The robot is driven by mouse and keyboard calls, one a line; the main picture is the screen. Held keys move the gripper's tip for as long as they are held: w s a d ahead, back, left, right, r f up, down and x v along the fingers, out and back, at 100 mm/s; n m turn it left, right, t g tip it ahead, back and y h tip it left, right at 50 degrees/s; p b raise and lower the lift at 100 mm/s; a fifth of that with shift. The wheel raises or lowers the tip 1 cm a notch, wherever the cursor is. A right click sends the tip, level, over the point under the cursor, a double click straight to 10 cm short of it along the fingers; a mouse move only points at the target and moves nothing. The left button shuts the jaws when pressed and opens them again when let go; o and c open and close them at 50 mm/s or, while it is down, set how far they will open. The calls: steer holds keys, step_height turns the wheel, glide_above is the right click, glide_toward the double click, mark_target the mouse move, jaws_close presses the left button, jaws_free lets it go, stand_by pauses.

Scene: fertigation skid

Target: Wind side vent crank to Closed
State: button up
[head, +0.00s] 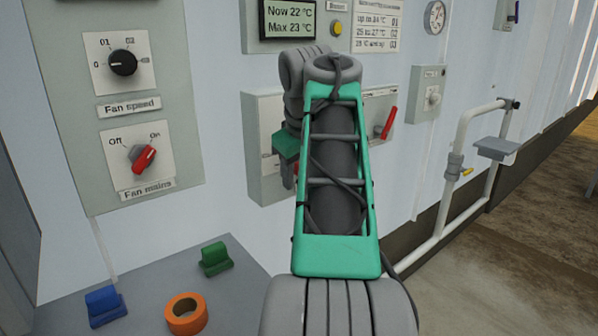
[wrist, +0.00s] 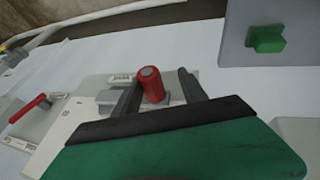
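A crank with a red cylindrical handle (wrist: 151,86) stands out from a pale wall panel (wrist: 68,128) in the wrist view. My gripper (wrist: 162,90) has its two dark fingers apart, one on each side of the handle. The left finger is close to the handle, and a gap shows on the right. In the head view my arm hides most of the crank's panel (head: 262,112); a small red bit of the handle (head: 296,168) shows beside my gripper (head: 286,176). A small label (wrist: 122,77) near the crank is too small to read.
A red lever (head: 388,122) sits on a panel just right of my arm. A white pipe (head: 450,180) with a yellow-handled valve is farther right. A shelf at lower left holds a blue block (head: 105,305), a green block (head: 215,259) and an orange ring (head: 186,314).

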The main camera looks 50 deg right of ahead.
steer(key=shift+s+r, duration=0.1)
steer(key=shift+r, duration=0.1)
steer(key=p+v, duration=0.7)
steer(key=shift+r, duration=0.35)
steer(key=shift+s+a, duration=0.1)
steer(key=shift+a, duration=0.05)
